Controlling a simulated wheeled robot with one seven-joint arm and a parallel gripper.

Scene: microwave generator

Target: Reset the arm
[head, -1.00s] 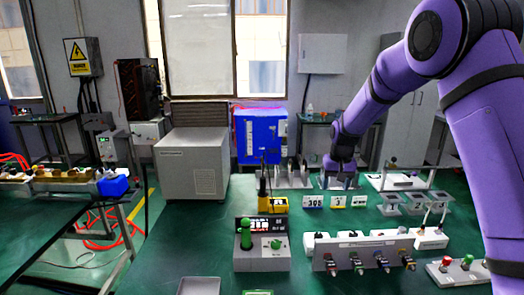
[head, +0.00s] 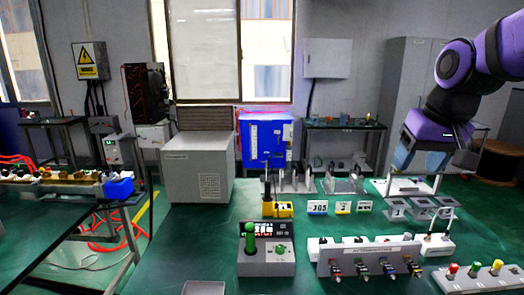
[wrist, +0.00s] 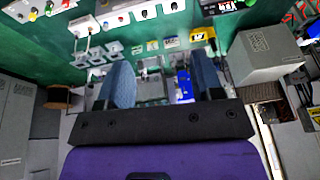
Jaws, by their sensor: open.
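My purple arm reaches in from the upper right of the head view. My gripper (head: 418,160) hangs at the right, above the back right part of the green table (head: 200,235). In the wrist view its two blue-grey fingers (wrist: 160,85) stand wide apart with nothing between them. The gripper is open and empty, and appears raised clear of the things on the table.
A grey box (head: 197,167) stands at the table's back left and a blue cabinet (head: 264,137) behind. A control box with a green lever (head: 266,256), a connector panel (head: 368,257) and a button strip (head: 472,279) line the front. Grey stands (head: 420,208) sit below my gripper.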

